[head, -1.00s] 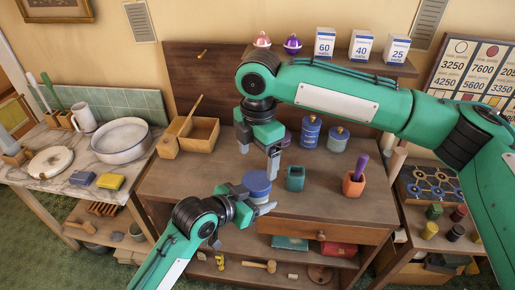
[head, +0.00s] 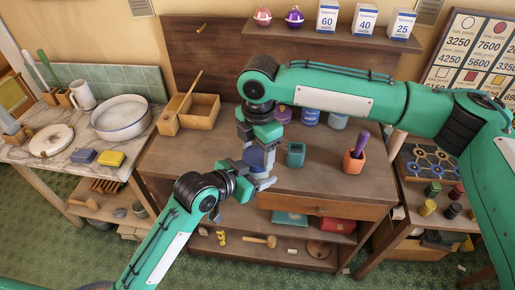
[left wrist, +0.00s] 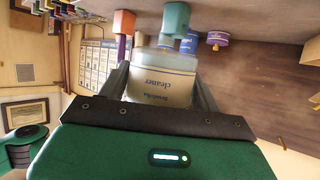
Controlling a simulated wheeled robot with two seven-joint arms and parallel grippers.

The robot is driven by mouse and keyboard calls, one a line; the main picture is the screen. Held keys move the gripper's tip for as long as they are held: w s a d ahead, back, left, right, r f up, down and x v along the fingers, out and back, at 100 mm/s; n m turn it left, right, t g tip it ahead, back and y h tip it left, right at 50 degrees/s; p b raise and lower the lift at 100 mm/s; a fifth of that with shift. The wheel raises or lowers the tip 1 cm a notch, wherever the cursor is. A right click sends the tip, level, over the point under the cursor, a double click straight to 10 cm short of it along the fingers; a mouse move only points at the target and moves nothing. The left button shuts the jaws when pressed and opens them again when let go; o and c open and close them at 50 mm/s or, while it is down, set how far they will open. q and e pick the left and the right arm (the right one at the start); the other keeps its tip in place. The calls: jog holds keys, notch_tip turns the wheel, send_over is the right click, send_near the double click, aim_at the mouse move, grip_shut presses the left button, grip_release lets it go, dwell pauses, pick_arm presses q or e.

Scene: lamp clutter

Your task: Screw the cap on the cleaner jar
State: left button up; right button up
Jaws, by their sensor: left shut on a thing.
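The cleaner jar (head: 259,158) is shut in my left gripper (head: 266,182), held above the front of the workbench. Its blue upper part shows in the head view. In the left wrist view the jar (left wrist: 158,88) stands between the two fingers, its cream "cleaner" label upside down in the picture. My right gripper (head: 258,140) points down right above the jar, its fingers spread to either side of the jar's top. I cannot tell whether they touch it. A separate cap does not show clearly; the jar's rim is hidden.
A teal cup (head: 295,154) and an orange holder (head: 355,161) with a purple tool stand right of the jar. Blue jars (head: 310,117) stand behind my right arm. A wooden box (head: 199,113) is at the back left. The bench front (head: 200,165) left of the jar is clear.

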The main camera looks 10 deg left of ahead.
jog(key=shift+m, duration=0.8)
jog(key=shift+c, duration=0.2)
jog(key=o, duration=1.1)
jog(key=shift+r, duration=2.3)
jog(key=shift+c, duration=0.5)
jog(key=shift+r+n, duration=0.8)
jog(key=shift+r, duration=0.9)
